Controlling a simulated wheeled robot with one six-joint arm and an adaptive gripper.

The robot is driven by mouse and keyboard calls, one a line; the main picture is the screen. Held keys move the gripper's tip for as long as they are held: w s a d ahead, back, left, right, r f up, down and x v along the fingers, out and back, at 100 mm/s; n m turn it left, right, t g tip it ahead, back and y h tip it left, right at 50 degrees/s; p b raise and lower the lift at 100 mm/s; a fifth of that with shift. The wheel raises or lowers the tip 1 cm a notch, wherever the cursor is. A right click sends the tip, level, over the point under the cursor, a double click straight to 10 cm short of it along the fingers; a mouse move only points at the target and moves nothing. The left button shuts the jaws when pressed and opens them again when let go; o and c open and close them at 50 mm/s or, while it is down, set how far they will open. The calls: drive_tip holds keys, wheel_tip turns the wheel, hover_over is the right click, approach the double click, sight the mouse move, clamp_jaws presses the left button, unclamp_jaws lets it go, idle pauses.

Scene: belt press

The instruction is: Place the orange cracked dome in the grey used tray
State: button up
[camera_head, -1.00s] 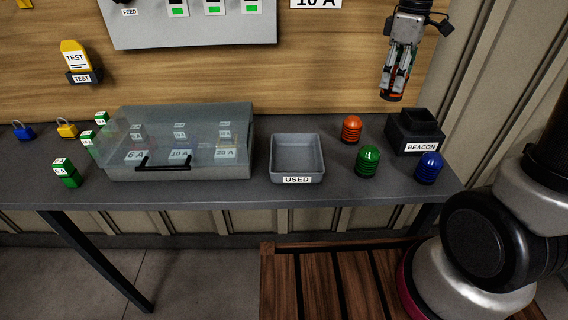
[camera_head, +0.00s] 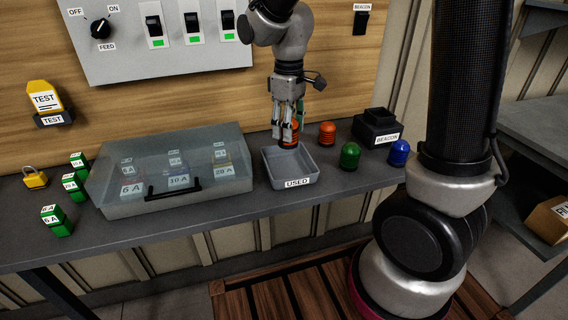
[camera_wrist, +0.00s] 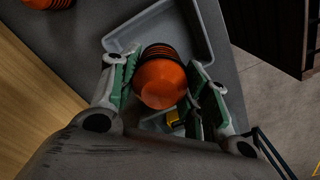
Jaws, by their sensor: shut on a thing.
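My gripper (camera_head: 288,128) is shut on an orange dome (camera_wrist: 162,84) with dark ribs at one end. The grey used tray (camera_head: 302,175) is on the bench, and the held dome is over its back left part. In the wrist view the tray (camera_wrist: 196,22) lies beyond the dome. I cannot make out a crack on the dome, nor whether it touches the tray. A second orange dome (camera_head: 327,134) stands on the bench behind and right of the tray; it also shows at the wrist view's top left edge (camera_wrist: 48,3).
A green dome (camera_head: 349,156), a blue dome (camera_head: 399,153) and the black beacon base (camera_head: 375,128) stand right of the tray. A clear-lidded fuse case (camera_head: 145,208) is close on the tray's left. Green fuse blocks (camera_head: 56,220) and a yellow padlock (camera_head: 35,178) are farther left.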

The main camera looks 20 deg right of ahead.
wheel_tip(320, 180, down, 8)
drive_tip(key=shift+f, duration=0.1)
idle(0.4)
drive_tip(key=o, duration=1)
wheel_tip(320, 180, up, 12)
drive_tip(key=shift+r, duration=0.1)
drive_tip(key=s+d+r+m+t, duration=0.2)
drive_tip(key=s+d+r+m, duration=0.1)
drive_tip(key=s+d, duration=0.4)
drive_tip(key=s+d+r+m+t, duration=0.2)
drive_tip(key=s+d+r+m, duration=0.2)
drive_tip(key=s+d, duration=0.4)
drive_tip(key=s+m, duration=0.1)
drive_tip(key=s, duration=0.3)
drive_tip(key=shift+r+m, duration=0.3)
